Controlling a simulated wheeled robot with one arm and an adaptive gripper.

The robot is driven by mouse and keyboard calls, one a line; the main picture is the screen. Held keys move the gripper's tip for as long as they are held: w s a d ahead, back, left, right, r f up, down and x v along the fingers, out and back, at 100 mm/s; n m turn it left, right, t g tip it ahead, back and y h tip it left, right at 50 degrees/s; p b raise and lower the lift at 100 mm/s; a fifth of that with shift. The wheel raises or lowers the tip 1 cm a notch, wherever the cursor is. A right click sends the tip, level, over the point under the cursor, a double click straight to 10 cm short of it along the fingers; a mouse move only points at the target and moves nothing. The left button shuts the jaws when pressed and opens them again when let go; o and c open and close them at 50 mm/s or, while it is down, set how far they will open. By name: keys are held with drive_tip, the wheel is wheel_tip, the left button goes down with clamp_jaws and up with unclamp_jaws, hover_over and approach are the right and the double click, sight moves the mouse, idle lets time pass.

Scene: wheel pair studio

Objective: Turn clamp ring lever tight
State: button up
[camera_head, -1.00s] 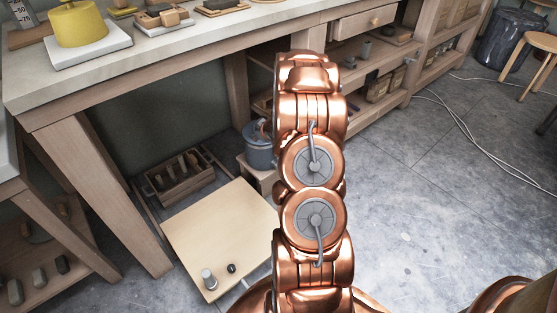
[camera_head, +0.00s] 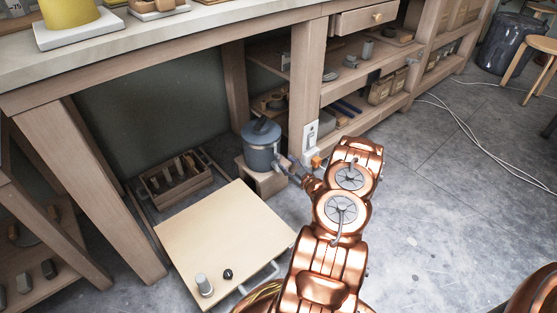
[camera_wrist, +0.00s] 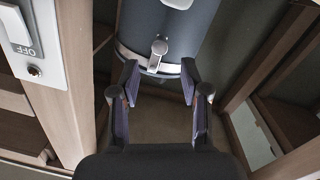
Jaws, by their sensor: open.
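A blue-grey lidded canister (camera_head: 262,150) stands on a wooden block (camera_head: 262,178) under the bench. In the wrist view the canister (camera_wrist: 205,28) fills the top middle, with a silver clamp ring (camera_wrist: 130,57) around it. A small metal lever (camera_wrist: 158,53) with a round end knob sits on the ring, tilted slightly from vertical. My gripper (camera_wrist: 160,80) is open and empty, its fingertips on either side of the lever's lower end in the picture. In the head view my gripper (camera_head: 288,168) is close to the canister's right side. I cannot tell whether it touches.
A white OFF switch plate (camera_wrist: 28,38) is on the wooden post left of my gripper; it also shows in the head view (camera_head: 310,136). A low wooden board (camera_head: 222,240) and a divided tray (camera_head: 178,185) lie left of the canister. Open floor (camera_head: 440,200) is at right.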

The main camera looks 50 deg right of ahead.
sight(280, 157)
drive_tip(key=shift+t, duration=0.3)
drive_tip(key=shift+w+d+f+b, duration=0.2)
drive_tip(key=shift+w+b, duration=0.3)
drive_tip(key=shift+w, duration=0.6)
drive_tip(key=shift+w+d+f+b, duration=0.1)
drive_tip(key=shift+w+d+b, duration=0.25)
drive_tip(key=shift+w, duration=0.75)
drive_tip(key=shift+w+d+f+b, duration=0.15)
drive_tip(key=shift+w+b, duration=0.45)
drive_tip(key=shift+w, duration=0.5)
drive_tip(key=shift+r, duration=0.1)
clamp_jaws()
